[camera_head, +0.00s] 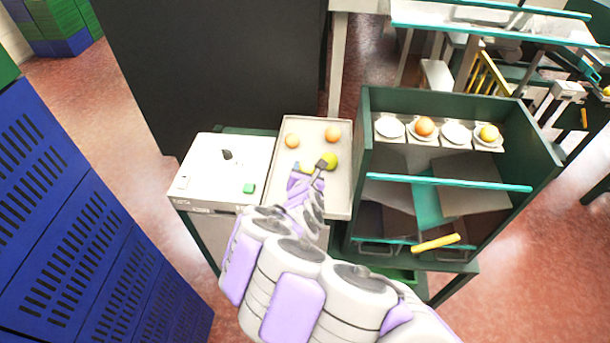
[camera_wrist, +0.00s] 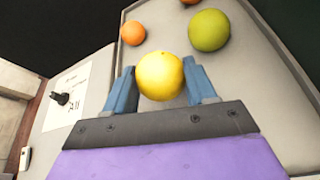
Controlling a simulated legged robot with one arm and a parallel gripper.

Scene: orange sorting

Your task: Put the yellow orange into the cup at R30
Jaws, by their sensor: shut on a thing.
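The yellow orange (camera_wrist: 160,78) is between the two blue fingers of my gripper (camera_wrist: 158,68) in the wrist view, and the fingers are shut on it. In the head view my gripper (camera_head: 308,168) is over the grey tray (camera_head: 334,204), and the yellow orange cannot be clearly made out there. Whether it still touches the tray cannot be told. On the shelf at right, several white cups stand in a row. Two look empty, the leftmost cup (camera_head: 389,128) and the third cup (camera_head: 455,133). No R30 label is readable.
Two oranges, left (camera_head: 292,140) and right (camera_head: 333,133), and a yellow-green fruit (camera_head: 331,159) lie in the tray. The second cup holds an orange (camera_head: 425,126), the rightmost a yellow fruit (camera_head: 489,132). The dark green shelf wall (camera_head: 363,130) rises between tray and cups.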

